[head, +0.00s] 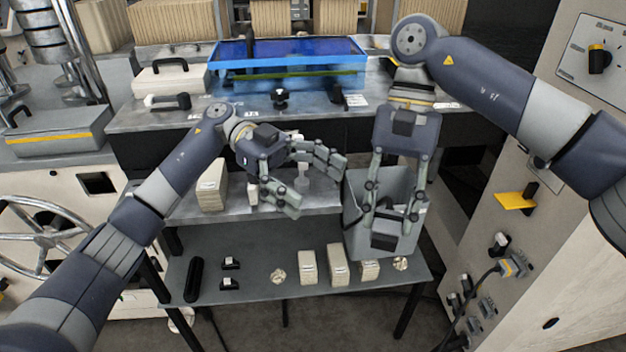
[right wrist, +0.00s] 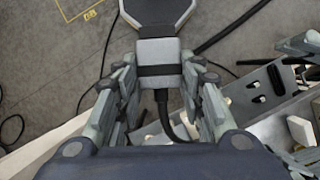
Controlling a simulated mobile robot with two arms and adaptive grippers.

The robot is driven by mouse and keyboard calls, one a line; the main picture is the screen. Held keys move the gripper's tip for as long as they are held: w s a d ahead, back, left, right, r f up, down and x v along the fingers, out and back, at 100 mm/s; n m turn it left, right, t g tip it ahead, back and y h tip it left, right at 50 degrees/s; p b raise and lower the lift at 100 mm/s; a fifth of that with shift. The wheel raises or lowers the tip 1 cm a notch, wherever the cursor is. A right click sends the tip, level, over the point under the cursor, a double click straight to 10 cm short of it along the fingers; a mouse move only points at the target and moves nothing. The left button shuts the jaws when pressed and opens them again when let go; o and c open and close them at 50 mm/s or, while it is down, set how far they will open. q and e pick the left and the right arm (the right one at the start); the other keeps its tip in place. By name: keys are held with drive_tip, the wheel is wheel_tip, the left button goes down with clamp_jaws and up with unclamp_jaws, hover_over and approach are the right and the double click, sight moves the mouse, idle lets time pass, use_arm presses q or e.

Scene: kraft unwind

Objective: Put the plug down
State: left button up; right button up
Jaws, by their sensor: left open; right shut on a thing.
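My right gripper (head: 392,215) hangs fingers-down in front of the grey bin (head: 354,228) in the head view. In the right wrist view the right gripper (right wrist: 160,75) is shut on the plug (right wrist: 158,52), a grey block with a black band. A black cable (right wrist: 163,102) runs from it back towards the palm. A dark plate with a pale rim (right wrist: 158,8) shows at its far end. The plug's height above any surface cannot be told. My left gripper (head: 312,185) is open and empty over the upper shelf, left of the bin.
The lower shelf (head: 240,262) holds several pale boxes (head: 337,265), rolls and a black cylinder (head: 194,280).

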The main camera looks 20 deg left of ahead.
sight(375, 222)
use_arm(q)
drive_tip(key=x, duration=1.1)
drive_tip(key=shift+d, duration=0.3)
drive_tip(key=c, duration=1.2)
drive_tip(key=shift+o, duration=0.2)
use_arm(e)
drive_tip(key=o, duration=1.4)
drive_tip(key=shift+c, duration=0.2)
